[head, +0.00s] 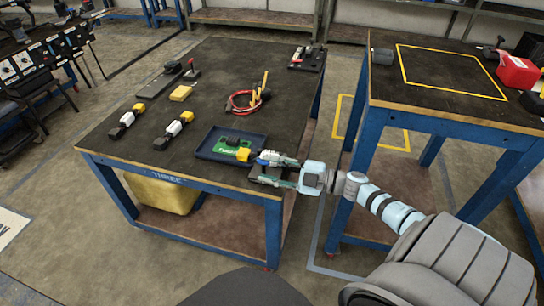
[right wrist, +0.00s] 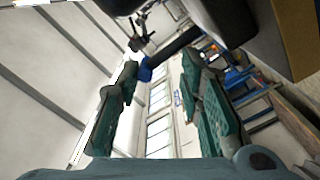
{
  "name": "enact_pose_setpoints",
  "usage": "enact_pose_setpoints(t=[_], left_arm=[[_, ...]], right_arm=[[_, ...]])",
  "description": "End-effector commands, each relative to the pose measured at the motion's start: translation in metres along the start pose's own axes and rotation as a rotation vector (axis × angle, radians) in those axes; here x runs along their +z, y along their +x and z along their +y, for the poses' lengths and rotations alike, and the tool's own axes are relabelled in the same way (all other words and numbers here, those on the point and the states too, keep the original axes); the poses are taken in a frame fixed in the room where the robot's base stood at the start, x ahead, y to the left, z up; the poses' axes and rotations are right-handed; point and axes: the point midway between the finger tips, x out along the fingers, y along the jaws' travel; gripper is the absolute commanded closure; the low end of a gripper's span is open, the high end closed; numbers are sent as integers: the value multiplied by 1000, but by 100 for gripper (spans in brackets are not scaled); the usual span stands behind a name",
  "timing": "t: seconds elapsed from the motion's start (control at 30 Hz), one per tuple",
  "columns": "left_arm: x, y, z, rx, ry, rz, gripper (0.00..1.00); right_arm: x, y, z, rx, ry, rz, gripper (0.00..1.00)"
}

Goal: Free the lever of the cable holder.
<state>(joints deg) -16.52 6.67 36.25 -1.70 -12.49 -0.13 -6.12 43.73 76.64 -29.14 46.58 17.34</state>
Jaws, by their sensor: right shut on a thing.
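My right gripper (head: 264,167) is at the table's front right corner, its fingers pointing left, beside the blue tray. In the right wrist view, a black bar with a blue end, which looks like the lever (right wrist: 173,54), crosses between the tips of my right gripper (right wrist: 160,82). The fingers are apart with the lever between them; contact is hard to see. The lever comes from a dark body at the top right of that view, likely the cable holder (right wrist: 228,18). In the head view the fingers largely hide the holder. My left gripper is out of view.
The dark blue tray (head: 207,153) holds a green board (head: 225,146), with a yellow block (head: 243,154) at its right. A red cable coil (head: 238,105) and several connectors lie further back. A second table (head: 440,104) with a red box (head: 517,72) stands across a gap.

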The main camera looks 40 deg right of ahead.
Motion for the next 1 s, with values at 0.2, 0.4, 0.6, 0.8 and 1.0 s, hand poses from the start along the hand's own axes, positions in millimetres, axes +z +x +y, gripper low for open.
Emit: enact_pose_setpoints(t=[0.2,0.4,0.6,0.8,1.0], left_arm=[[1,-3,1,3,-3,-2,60],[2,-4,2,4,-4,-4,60],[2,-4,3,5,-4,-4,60],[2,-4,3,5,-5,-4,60],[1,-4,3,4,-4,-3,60]], right_arm=[[2,-2,-3,-2,-82,-15,93],[1,-2,-4,-2,-110,-15,92],[1,-2,-4,-2,-112,-15,93],[1,-2,-4,-2,-111,-14,57],[-1,0,-4,-1,-109,-7,43]])
